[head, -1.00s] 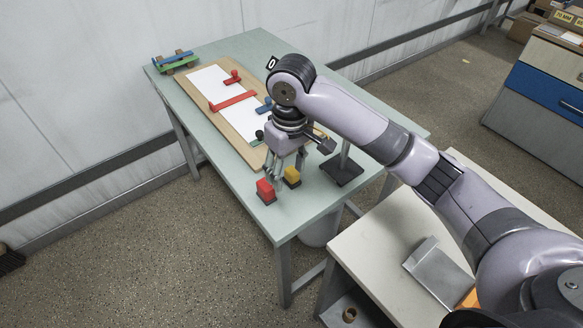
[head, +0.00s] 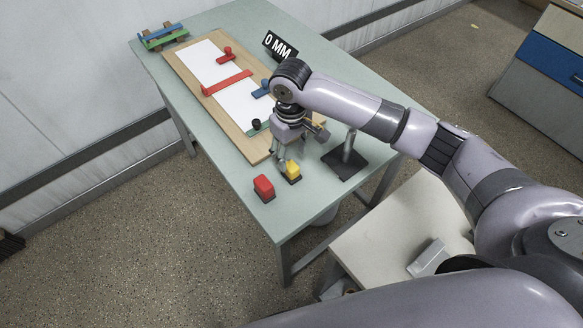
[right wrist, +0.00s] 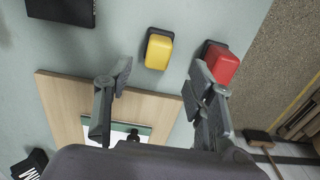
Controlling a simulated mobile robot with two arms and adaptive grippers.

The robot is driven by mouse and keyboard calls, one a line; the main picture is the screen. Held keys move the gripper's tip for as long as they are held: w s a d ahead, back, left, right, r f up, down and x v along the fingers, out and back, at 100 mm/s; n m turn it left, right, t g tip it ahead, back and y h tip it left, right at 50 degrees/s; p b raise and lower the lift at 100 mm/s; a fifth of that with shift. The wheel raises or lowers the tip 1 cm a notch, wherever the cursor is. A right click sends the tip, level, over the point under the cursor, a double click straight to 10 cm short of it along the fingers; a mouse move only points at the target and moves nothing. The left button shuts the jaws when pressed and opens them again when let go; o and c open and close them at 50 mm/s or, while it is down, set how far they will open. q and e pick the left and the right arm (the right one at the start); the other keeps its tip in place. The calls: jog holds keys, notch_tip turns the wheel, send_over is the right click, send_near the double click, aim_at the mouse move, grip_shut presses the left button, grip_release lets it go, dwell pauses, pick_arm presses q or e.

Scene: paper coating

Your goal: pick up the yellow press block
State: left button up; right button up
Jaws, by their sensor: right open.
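The yellow press block (head: 292,170) stands on a dark base near the front edge of the green table (head: 222,171). In the right wrist view the yellow block (right wrist: 159,51) lies ahead of the fingertips, between their lines. My right gripper (head: 286,160) is open and close to the yellow block, with its fingers partly in front of it in the head view. The gripper also shows in the right wrist view (right wrist: 160,75), with nothing between its fingers. The red block (head: 263,187) stands to the left of the yellow one; in the wrist view it is close to the right finger. My left gripper is not in view.
A wooden board (head: 188,77) with white paper (head: 217,64) lies behind, with a red bar (head: 228,82) across it. A black stand base (head: 345,164) is right of the gripper. A pale cabinet (head: 380,235) stands at the front right.

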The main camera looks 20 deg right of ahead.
aim_at(292, 166)
jog(key=shift+f, duration=0.9)
notch_tip(292, 166, down, 4)
jog(key=shift+d+r+p, duration=0.1)
jog(key=shift+r+p, duration=0.05)
jog(key=shift+p, duration=0.8)
jog(key=shift+f, duration=0.5)
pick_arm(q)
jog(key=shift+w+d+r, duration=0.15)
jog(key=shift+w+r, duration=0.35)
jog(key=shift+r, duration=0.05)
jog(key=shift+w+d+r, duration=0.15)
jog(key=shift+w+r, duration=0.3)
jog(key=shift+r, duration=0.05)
pick_arm(e)
jog(key=shift+c, duration=0.6)
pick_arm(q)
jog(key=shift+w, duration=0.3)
pick_arm(e)
grip_shut()
